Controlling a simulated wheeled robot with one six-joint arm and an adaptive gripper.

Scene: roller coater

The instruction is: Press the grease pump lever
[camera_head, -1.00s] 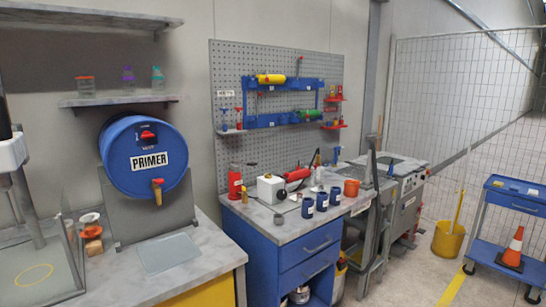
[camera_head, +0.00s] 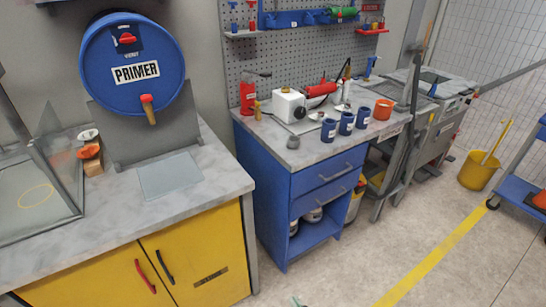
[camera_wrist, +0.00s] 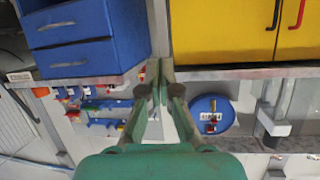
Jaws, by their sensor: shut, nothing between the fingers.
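A red canister (camera_head: 248,95) with a dark lever (camera_head: 259,74) at its top stands at the back left of the blue cabinet's worktop in the head view. It looks like the grease pump, but no label on it is readable. My green gripper (camera_wrist: 153,82) shows in the wrist view, its fingers together and empty. That view is upside down, and the gripper is in front of the gap between the blue and yellow cabinets, apart from the canister. I cannot make out the canister in the wrist view.
The blue cabinet (camera_head: 318,172) also bears a white box (camera_head: 289,106), blue cups (camera_head: 346,123) and an orange cup (camera_head: 383,110). A blue PRIMER drum (camera_head: 133,62) stands on the left counter (camera_head: 115,205) above yellow doors.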

